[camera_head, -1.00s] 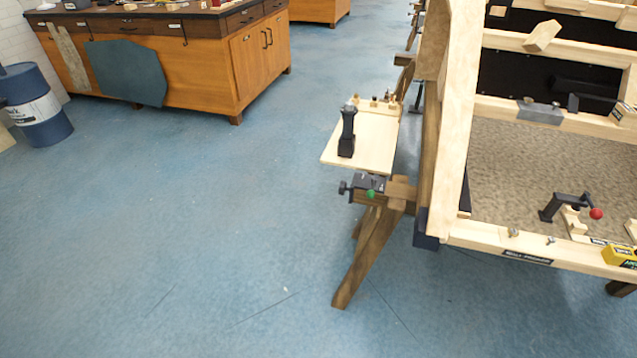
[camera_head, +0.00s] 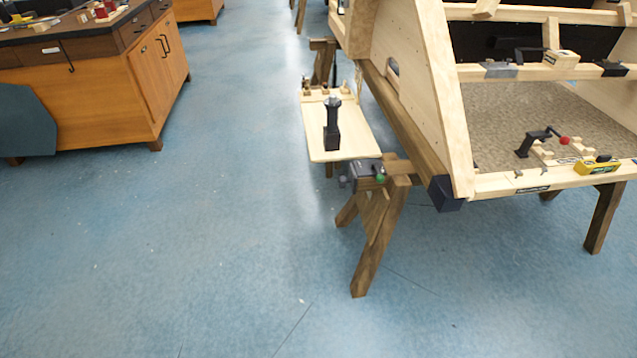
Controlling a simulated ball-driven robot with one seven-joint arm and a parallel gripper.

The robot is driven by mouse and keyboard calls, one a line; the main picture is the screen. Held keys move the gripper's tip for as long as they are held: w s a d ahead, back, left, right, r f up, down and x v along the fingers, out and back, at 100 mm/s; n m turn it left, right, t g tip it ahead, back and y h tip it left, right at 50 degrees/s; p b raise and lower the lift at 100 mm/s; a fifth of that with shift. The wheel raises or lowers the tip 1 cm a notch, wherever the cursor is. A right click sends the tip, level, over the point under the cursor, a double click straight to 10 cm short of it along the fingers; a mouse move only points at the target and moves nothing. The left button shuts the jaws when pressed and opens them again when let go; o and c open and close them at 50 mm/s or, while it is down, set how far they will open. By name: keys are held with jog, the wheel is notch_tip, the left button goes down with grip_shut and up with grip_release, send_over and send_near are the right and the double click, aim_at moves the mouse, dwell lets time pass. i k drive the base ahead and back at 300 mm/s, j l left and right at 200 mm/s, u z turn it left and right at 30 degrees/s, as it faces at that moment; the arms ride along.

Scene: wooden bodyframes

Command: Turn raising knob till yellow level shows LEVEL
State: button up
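A yellow level (camera_head: 598,167) sits on the front rail of the wooden bodyframe, at the right of the view. Its reading is too small to tell. A dark knob (camera_head: 344,181) sticks out from the left of a dark metal block (camera_head: 365,176) at the top of the near trestle leg. A small green knob (camera_head: 380,178) is on the front of that block. I cannot tell which of these is the raising knob. My gripper is not in view.
The wooden bodyframe (camera_head: 410,90) rests on trestles (camera_head: 373,235). A light board (camera_head: 350,135) with a black upright tool (camera_head: 332,125) stands beside it. A black crank with a red ball (camera_head: 564,141) is near the level. A wooden cabinet (camera_head: 100,90) is at upper left. The blue floor between is clear.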

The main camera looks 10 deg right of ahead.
aim_at(341, 180)
jog(key=i+j, duration=0.3)
jog(key=i, duration=0.2)
jog(key=i+j, duration=0.25)
jog(key=i, duration=0.2)
jog(key=i+j, duration=0.3)
jog(key=i, duration=0.2)
jog(key=i+j, duration=0.3)
jog(key=i, duration=0.2)
jog(key=l+z, duration=0.05)
